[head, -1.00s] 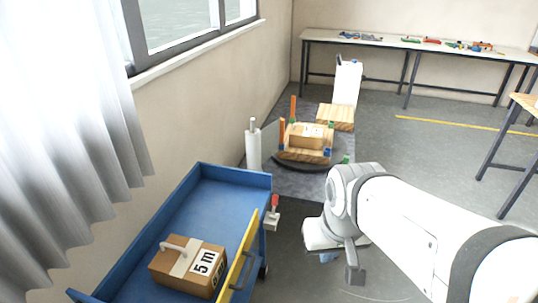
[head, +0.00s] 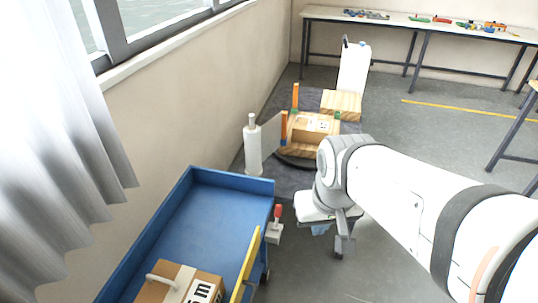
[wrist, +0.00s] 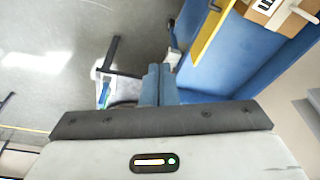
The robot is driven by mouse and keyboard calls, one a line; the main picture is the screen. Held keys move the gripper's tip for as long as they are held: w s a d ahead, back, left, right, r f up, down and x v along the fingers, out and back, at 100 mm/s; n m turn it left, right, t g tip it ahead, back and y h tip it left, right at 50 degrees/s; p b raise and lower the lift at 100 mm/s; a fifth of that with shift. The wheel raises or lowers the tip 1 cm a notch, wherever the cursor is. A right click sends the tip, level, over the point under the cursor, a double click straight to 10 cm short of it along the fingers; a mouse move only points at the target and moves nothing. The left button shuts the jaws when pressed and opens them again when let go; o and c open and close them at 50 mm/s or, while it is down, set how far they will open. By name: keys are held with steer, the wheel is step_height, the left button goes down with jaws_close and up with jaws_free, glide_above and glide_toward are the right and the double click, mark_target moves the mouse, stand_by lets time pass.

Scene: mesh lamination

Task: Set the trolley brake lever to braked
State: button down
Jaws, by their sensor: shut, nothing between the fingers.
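The blue trolley (head: 215,215) stands at the lower left in the head view, with a yellow bar (head: 247,262) along its right side. The brake lever with a red knob (head: 278,211) stands upright on a small pale mount (head: 274,234) at the trolley's far right corner. My gripper (wrist: 159,72) has its blue fingers shut together and empty. In the head view it hangs right of the lever, apart from it. In the wrist view the trolley (wrist: 262,62) and yellow bar (wrist: 211,35) lie right of the fingers; the red knob cannot be made out there.
A carton (head: 181,286) lies on the trolley. Behind it stand a white roll (head: 253,150) and a round turntable (head: 297,162) bearing a wooden frame and box. The wall and curtain (head: 60,180) are at left.

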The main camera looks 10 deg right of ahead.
steer(key=w+a+f+m+g+y+b, duration=0.25)
steer(key=w+f+m+y+b, duration=0.25)
steer(key=w+f+y+b, duration=0.8)
steer(key=w+d+f+m+t, duration=0.4)
steer(key=w+f, duration=0.7)
steer(key=f, duration=0.2)
steer(key=m+t+b, duration=0.2)
steer(key=m+t, duration=0.2)
steer(key=t, duration=0.2)
glide_toward(277, 216)
steer(key=w+d+f, duration=0.2)
steer(key=w+d, duration=0.3)
steer(key=shift+w+r, duration=0.1)
steer(key=shift+w, duration=0.15)
steer(key=shift+a+h, duration=0.15)
steer(key=shift+h, duration=0.15)
steer(key=b+x, duration=0.1)
steer(key=x, duration=0.9)
steer(key=shift+s+a+r, duration=0.3)
steer(key=shift+s+r, duration=0.25)
steer(key=shift+s, duration=0.25)
steer(key=shift+s+a+r, duration=0.3)
steer(key=shift+s+r, duration=0.25)
steer(key=shift+s, duration=0.25)
